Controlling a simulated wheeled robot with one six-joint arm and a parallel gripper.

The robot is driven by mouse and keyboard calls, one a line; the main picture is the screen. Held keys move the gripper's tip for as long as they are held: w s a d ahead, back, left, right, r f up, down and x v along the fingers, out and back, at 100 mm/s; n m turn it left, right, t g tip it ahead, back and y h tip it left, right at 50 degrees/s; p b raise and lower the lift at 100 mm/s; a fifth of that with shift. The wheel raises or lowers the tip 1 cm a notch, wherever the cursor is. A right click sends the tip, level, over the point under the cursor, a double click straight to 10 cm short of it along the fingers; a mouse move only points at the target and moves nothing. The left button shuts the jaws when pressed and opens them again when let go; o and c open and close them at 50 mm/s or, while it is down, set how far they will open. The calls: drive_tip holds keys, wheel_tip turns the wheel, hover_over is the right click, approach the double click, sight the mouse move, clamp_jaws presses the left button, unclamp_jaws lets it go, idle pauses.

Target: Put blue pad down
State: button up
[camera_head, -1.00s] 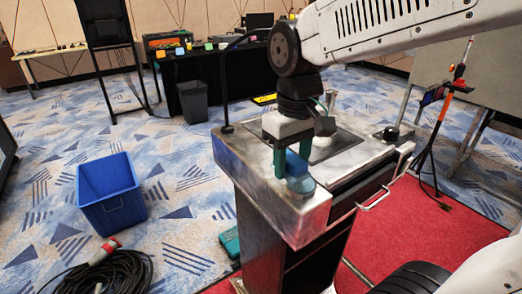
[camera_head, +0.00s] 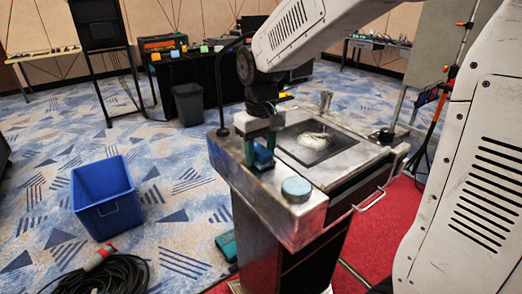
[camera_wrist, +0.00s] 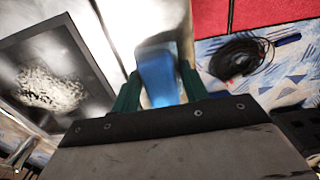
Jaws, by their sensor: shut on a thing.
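The blue pad (camera_head: 263,155) is a small blue block between the two green fingers of my gripper (camera_head: 261,150), close to the top of the metal counter (camera_head: 230,165). My gripper is shut on it; whether the pad touches the counter I cannot tell. In the wrist view the blue pad (camera_wrist: 158,76) sits between the green fingers of my gripper (camera_wrist: 158,85), in front of the pale counter surface.
A round light-blue-topped puck (camera_head: 296,189) stands on the counter's front corner. A dark sink (camera_head: 320,143) holds a whitish heap, with a tap (camera_head: 325,102) behind. A blue bin (camera_head: 105,200) and coiled black cable (camera_head: 110,275) are on the floor.

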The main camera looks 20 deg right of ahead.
sight(261, 149)
drive_tip(key=shift+f, duration=0.15)
drive_tip(key=o, duration=0.9)
wheel_tip(261, 149, up, 12)
drive_tip(key=s+d+f, duration=0.1)
drive_tip(key=s+f, duration=0.1)
drive_tip(key=s, duration=0.6)
drive_tip(key=s+d+f+m+t, duration=0.1)
drive_tip(key=s+f, duration=0.1)
drive_tip(key=s, duration=0.6)
drive_tip(key=s+d+f+m, duration=0.1)
drive_tip(key=s+f, duration=0.2)
drive_tip(key=s, duration=0.4)
drive_tip(key=shift+s+f, duration=0.1)
drive_tip(key=shift+s, duration=0.3)
